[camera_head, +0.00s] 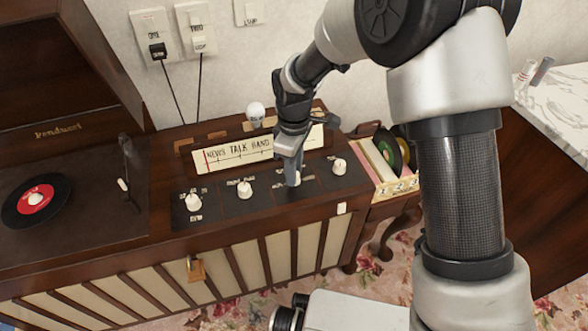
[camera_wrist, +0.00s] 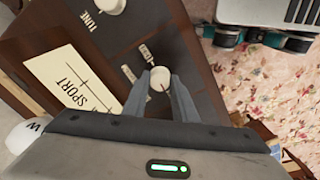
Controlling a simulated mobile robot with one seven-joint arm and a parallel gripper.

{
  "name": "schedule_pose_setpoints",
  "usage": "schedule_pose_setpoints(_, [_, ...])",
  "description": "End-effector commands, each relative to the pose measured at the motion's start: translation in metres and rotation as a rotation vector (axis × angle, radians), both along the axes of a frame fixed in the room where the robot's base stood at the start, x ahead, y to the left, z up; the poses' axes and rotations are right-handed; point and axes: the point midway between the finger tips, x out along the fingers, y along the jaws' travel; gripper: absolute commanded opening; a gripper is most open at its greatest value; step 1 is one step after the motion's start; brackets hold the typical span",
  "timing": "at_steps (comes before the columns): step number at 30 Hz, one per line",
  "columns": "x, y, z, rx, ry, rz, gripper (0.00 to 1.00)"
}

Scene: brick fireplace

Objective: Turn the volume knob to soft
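A row of white knobs runs along the dark front panel (camera_head: 225,208) of the wooden radio console. My gripper (camera_head: 293,177) points down over the knob (camera_wrist: 160,79) second from the right, which it mostly hides in the head view. In the wrist view this knob is between my two fingertips, one on each side, with no clear gap. Two small labels beside it are too blurred to read, so I cannot confirm it is the volume knob. Its turn angle is unclear. The knob (camera_wrist: 110,5) marked TUNE is apart from my gripper.
Another white knob (camera_head: 339,167) is right of my gripper, and two more are left. A lit dial (camera_head: 232,154) reads NEWS TALK BAND. A turntable with a black record (camera_head: 36,200) is at the left. A record crate (camera_head: 397,187) stands at the right. The wall is close behind.

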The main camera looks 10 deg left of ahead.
Motion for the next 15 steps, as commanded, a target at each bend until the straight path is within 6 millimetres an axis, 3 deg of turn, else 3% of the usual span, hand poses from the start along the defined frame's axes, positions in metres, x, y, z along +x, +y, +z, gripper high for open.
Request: schedule_pose_setpoints(15, [-0.0001, -0.0003, 0.0014, -0.001, 0.000, -0.133, 0.03])
